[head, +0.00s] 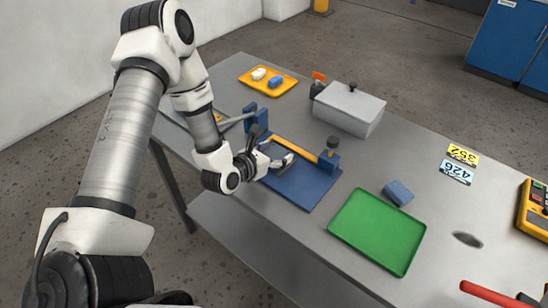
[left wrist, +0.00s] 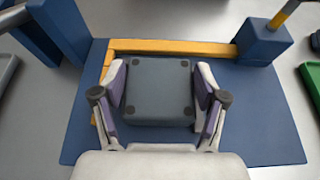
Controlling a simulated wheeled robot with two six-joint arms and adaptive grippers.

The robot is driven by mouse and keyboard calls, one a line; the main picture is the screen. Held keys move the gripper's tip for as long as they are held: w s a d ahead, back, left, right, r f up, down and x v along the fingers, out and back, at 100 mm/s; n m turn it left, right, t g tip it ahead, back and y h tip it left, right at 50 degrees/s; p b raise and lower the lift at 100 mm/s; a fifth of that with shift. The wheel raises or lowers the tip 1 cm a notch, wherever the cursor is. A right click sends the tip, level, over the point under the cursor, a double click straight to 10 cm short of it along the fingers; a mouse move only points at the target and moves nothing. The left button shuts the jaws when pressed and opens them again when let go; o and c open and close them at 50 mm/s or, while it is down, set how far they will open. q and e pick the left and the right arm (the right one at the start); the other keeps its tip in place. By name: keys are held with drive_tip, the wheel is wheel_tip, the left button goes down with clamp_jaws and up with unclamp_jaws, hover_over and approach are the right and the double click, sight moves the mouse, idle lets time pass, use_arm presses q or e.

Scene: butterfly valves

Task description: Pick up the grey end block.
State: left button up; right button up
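The grey end block (left wrist: 160,92) is a squarish block with dark round spots at its corners. In the left wrist view it lies between the two fingers of my left gripper (left wrist: 161,88), over the blue base plate (left wrist: 265,130). The finger pads flank it closely on both sides; whether they press on it cannot be told. In the head view my left gripper (head: 277,158) is low over the blue base plate (head: 313,188), and the block is not clearly visible there. My right gripper is not in view.
A yellow bar (head: 295,148) and blue posts (head: 328,161) stand at the plate's back edge. A green tray (head: 378,230), a blue block (head: 398,193), a grey box (head: 349,108) and a yellow tray (head: 259,87) are on the table.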

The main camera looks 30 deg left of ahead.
use_arm(q)
drive_tip(key=shift+w+f, duration=0.1)
drive_tip(key=shift+c, duration=0.9)
